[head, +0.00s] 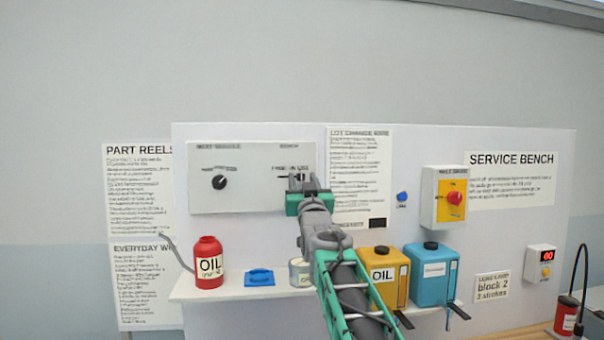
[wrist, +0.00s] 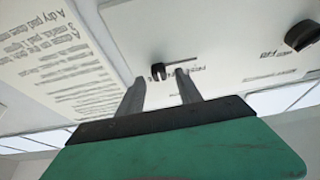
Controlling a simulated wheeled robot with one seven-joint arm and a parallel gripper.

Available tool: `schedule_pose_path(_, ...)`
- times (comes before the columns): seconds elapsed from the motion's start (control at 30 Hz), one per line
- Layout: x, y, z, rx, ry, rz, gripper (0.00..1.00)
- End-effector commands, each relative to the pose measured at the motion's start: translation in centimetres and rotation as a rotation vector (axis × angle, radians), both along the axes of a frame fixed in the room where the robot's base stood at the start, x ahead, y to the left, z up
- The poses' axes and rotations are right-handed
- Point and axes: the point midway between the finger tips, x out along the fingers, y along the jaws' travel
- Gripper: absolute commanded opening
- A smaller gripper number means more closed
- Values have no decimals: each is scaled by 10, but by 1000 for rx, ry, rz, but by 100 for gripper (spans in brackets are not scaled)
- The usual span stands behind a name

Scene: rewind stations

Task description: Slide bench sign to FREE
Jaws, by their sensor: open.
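The bench sign is a black slider knob (wrist: 158,71) on a thin horizontal slot in a pale panel (head: 236,196). In the head view the BENCH label with FREE on the left and IN USE on the right is above the slot, and my gripper (head: 301,181) partly hides the knob. The wrist view is upside down; there the knob is at the left end of the slot, the IN USE side. My gripper (wrist: 160,76) is open, with one finger on each side of the knob in the picture. Whether a finger touches it cannot be told.
A round black dial (head: 219,182) is on the same panel to the left. Below, a shelf (head: 232,293) holds a red oil can (head: 208,262), a blue item (head: 259,278), a yellow container (head: 384,272) and a blue container (head: 432,272). A yellow switch box (head: 449,197) is to the right.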

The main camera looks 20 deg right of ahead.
Motion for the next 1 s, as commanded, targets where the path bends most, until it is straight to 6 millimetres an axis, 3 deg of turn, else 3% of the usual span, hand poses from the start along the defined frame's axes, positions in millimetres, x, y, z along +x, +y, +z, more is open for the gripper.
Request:
schedule_pose_path(0.1,10,-2,5,0,1,0,42)
schedule_pose_path(0.37,11,-2,4,0,0,0,42)
schedule_pose_path(0.87,11,-2,4,0,1,0,1)
schedule_pose_path(1.0,11,-2,4,0,1,0,0)
